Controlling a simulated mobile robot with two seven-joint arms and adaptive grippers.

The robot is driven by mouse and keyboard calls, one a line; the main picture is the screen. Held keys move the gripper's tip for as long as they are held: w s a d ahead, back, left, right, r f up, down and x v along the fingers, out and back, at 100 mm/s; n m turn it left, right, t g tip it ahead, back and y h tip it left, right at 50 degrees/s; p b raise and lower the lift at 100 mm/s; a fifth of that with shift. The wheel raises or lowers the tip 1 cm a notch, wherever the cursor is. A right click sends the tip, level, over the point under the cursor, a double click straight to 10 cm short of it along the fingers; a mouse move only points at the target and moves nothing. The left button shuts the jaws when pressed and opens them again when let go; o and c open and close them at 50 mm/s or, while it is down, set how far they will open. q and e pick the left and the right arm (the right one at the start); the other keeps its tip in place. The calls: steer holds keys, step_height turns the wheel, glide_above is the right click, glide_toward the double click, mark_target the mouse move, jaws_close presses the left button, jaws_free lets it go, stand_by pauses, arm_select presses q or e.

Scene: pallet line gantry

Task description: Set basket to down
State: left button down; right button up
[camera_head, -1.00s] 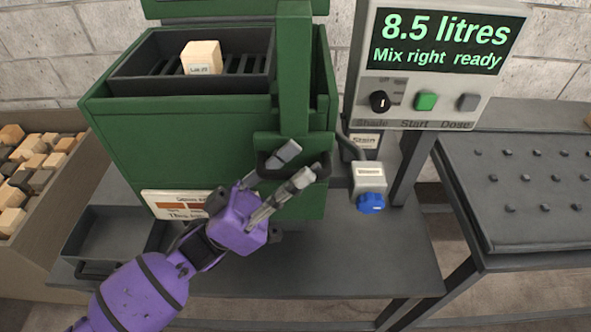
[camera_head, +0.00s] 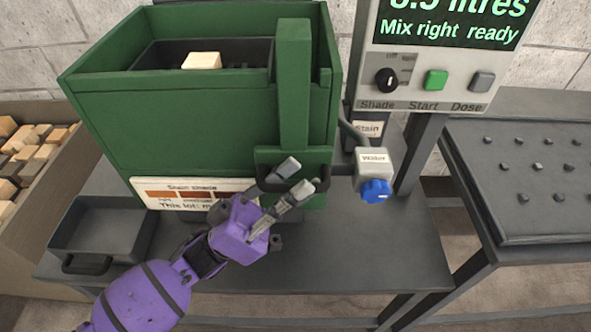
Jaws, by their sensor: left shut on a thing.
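The dark slatted basket (camera_head: 150,55) sits low inside the green tank (camera_head: 190,135), with its upper rim showing below the tank's top edge. A pale wood block (camera_head: 202,61) is in it, only its upper part visible. A green upright bar (camera_head: 293,85) at the front of the tank ends in a plate with a dark handle (camera_head: 324,178). My purple left gripper (camera_head: 295,178) is at this handle, with its fingers shut on it. The basket's bottom is hidden by the tank wall. My right gripper is not in view.
A control panel (camera_head: 437,60) reads "Mix right ready". A water valve with a blue knob (camera_head: 375,191) is right of the handle. An empty grey tray (camera_head: 100,232) is at left, beside a bin (camera_head: 62,190) of blocks. A studded rack (camera_head: 530,225) stands at right.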

arm_select(q)
step_height(320, 180, down, 7)
steer(key=b, duration=0.3)
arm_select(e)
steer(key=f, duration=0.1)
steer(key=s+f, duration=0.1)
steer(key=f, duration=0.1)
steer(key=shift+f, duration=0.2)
arm_select(q)
steer(key=shift+s, duration=0.1)
steer(key=c, duration=2)
jaws_free()
steer(key=shift+c, duration=0.2)
steer(key=shift+r, duration=0.1)
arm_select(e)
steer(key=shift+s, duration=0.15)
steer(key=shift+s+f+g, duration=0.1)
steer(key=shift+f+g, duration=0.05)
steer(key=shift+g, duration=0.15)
arm_select(q)
steer(key=s+a+f, duration=0.2)
steer(key=a, duration=1.2)
steer(key=shift+s, duration=0.35)
steer(key=shift+f, duration=0.1)
